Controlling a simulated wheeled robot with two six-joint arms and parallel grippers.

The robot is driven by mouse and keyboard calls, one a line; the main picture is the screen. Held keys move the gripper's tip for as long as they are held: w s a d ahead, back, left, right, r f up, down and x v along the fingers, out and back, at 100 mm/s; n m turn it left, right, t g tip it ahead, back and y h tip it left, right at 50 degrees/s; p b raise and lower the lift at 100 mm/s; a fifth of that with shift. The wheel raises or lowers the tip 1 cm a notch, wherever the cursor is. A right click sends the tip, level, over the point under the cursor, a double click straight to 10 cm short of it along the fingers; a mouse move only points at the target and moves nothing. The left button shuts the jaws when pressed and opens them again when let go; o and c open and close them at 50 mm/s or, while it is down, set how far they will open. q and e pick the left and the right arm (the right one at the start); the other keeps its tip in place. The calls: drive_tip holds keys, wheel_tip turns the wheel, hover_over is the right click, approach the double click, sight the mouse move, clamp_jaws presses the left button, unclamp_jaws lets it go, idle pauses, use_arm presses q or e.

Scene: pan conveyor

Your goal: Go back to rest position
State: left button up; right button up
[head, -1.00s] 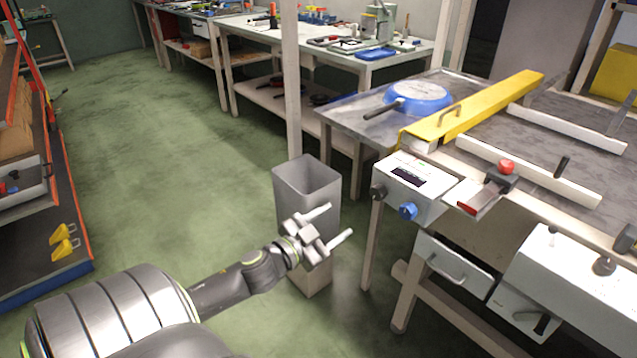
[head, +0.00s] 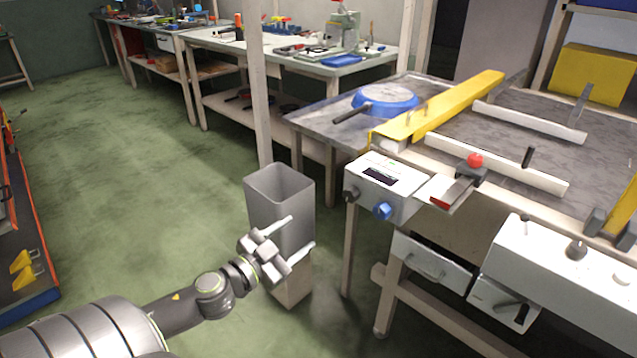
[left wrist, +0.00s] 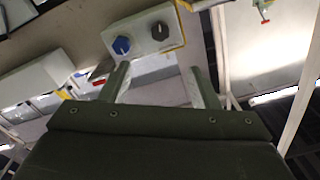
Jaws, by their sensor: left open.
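My left gripper (head: 291,236) is open and empty, in front of the grey bin in the head view. Its two fingers also show in the left wrist view (left wrist: 158,85), spread apart with nothing between them. My left arm reaches in from the lower left. My right gripper is not in view. A blue pan (head: 386,99) lies upside down on the metal conveyor table (head: 330,122), its dark handle pointing to the lower left.
A white control box (head: 388,184) with a blue knob (head: 382,211) is on the table's front edge. A yellow bar (head: 440,106) crosses the table. Green floor at left is clear.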

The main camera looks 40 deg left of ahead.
use_arm(q)
drive_tip(key=shift+f, duration=0.1)
